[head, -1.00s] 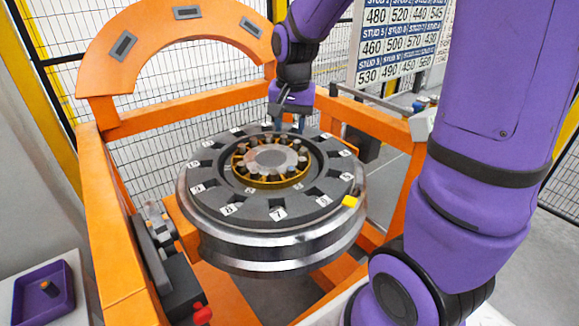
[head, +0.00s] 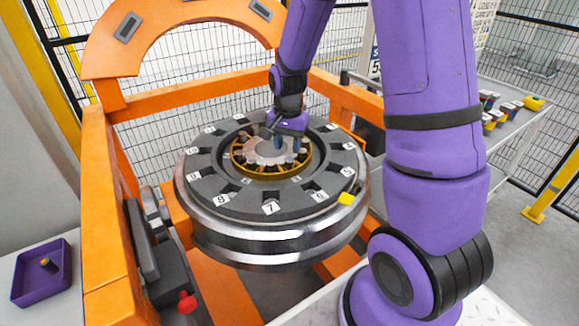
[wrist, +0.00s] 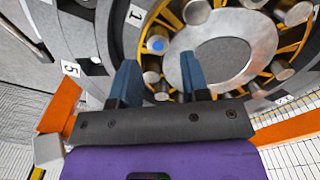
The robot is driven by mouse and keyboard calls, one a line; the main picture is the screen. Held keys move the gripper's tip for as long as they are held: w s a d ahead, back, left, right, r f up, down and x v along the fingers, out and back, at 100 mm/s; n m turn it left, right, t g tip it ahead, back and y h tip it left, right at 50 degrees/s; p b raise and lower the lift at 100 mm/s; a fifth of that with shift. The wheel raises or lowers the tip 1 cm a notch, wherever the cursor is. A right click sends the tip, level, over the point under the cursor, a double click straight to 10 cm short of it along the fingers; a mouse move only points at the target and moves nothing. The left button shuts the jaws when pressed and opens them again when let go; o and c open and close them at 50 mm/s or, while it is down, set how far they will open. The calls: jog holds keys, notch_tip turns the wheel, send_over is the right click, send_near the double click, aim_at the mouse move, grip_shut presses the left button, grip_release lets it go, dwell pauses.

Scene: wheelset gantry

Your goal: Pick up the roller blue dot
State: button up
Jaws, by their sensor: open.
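The roller with the blue dot (wrist: 156,44) shows in the wrist view as a pale cylinder end with a blue spot. It sits in the yellow cage ring around the grey hub (wrist: 222,62). My gripper (wrist: 158,70) is open and empty, with its two blue fingers on either side of the line to that roller and the roller end just beyond the fingertips. No contact with the roller can be made out. In the head view my gripper (head: 278,138) hangs over the roller ring (head: 252,172), partly hiding its far side. Which roller has the dot is unclear there.
The ring has several other rollers close by. A dark slotted disc (head: 235,193) with number tags surrounds it on the steel wheel. Orange gantry beams (head: 108,215) frame the wheel. A purple tray (head: 62,283) holding a small part stands at the lower left.

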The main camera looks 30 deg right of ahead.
aim_at(289, 159)
jog(key=f, duration=0.5)
jog(key=shift+d, duration=0.2)
